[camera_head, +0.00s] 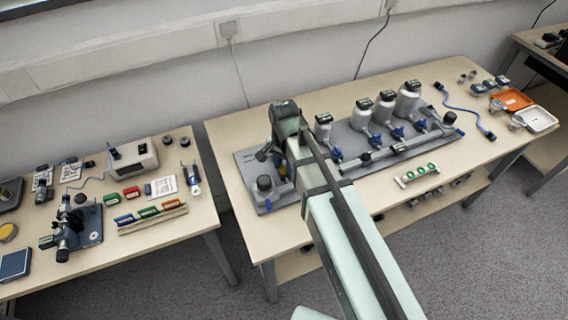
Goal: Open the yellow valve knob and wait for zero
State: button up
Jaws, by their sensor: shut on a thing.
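The yellow valve knob (283,171) shows as a small yellow patch on the left part of the grey apparatus plate (246,160). My arm covers much of it. My gripper (281,166) is down at the knob and shut on it. The fingertips are mostly hidden behind my own arm, so the knob's turn angle cannot be read. A dark round-topped part (265,184) stands on the plate just left of and in front of the knob. No gauge reading is legible in this view.
Several grey canisters with black caps and blue valves (361,113) stand right of my arm. A rack with green rings (416,174) lies in front of them. A blue cable (465,110) and an orange tray (510,99) are farther right. A second table (180,235) stands left, across a gap.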

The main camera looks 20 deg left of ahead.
aim_at(284, 167)
jog(key=m, duration=0.7)
dwell(0.6)
jog(key=o, duration=1.1)
jog(key=shift+c, duration=0.2)
notch_tip(284, 167, up, 14)
jog(key=shift+f, duration=0.1)
dwell(0.5)
